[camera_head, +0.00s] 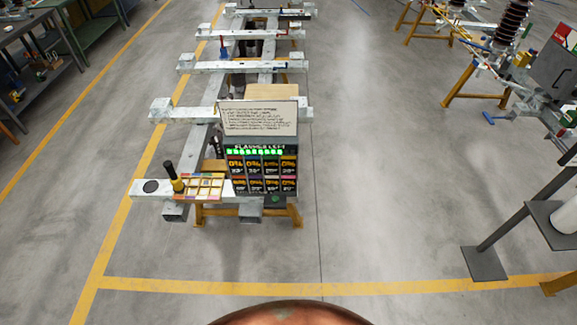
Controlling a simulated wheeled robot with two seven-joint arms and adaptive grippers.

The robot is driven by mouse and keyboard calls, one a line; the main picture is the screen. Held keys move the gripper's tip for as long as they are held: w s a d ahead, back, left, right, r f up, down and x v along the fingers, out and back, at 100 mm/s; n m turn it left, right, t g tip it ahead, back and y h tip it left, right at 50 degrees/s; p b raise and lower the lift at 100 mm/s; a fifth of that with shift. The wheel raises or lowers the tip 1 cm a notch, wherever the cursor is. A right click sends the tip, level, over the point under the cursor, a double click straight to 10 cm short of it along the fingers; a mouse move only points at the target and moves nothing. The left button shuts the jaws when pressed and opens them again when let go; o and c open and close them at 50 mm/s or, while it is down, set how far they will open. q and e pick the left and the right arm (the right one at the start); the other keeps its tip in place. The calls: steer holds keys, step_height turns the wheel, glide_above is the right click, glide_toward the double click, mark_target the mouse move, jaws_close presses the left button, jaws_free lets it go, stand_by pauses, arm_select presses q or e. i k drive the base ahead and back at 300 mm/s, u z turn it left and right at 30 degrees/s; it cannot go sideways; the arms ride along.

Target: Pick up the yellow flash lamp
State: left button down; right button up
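A small lamp-like object with a black upper part and a yellow lower part (174,178) stands upright near the left end of the front crossbeam (148,197). It is the only thing here that fits the yellow flash lamp, but it is small in the picture. Neither of my grippers shows in the head view.
A sign board (258,118) and a panel of colourful labels (262,172) stand right of the tray. The metal frame runs away behind them. Workbenches stand at the far left, equipment on stands at the right. Grey floor in front is clear, crossed by yellow lines.

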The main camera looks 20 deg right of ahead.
mark_target(178, 186)
steer(key=k, duration=0.4)
steer(key=z, duration=0.95)
steer(key=i, duration=0.85)
steer(key=u, duration=0.45)
steer(key=i, duration=0.8)
steer(key=u, duration=0.75)
